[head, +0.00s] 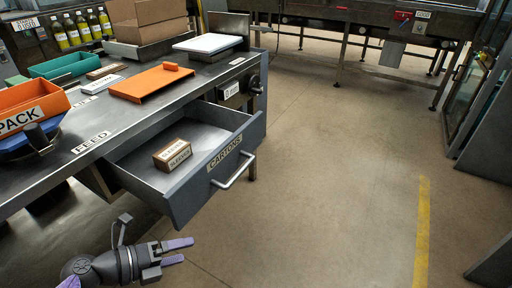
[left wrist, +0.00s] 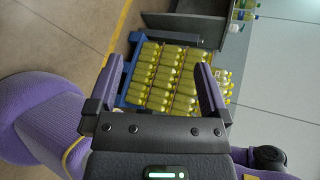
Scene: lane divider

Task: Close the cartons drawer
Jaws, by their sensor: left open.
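The cartons drawer (head: 190,180) is pulled out from under the steel workbench in the head view. Its grey front carries a CARTONS label and a light bar handle (head: 234,170). My left gripper (head: 182,251) is open and empty, below and to the left of the handle in the picture, apart from the drawer. Its spread purple fingers also show in the left wrist view (left wrist: 158,68), where the drawer cannot be made out. My right gripper is in neither view.
The workbench (head: 80,120) holds an orange PACK bin (head: 28,108), an orange tray (head: 150,83) and a cardboard box (head: 147,20). Open floor (head: 330,170) lies right of the drawer. A blue crate (left wrist: 113,82) of yellow bottles appears beyond the fingers in the wrist view.

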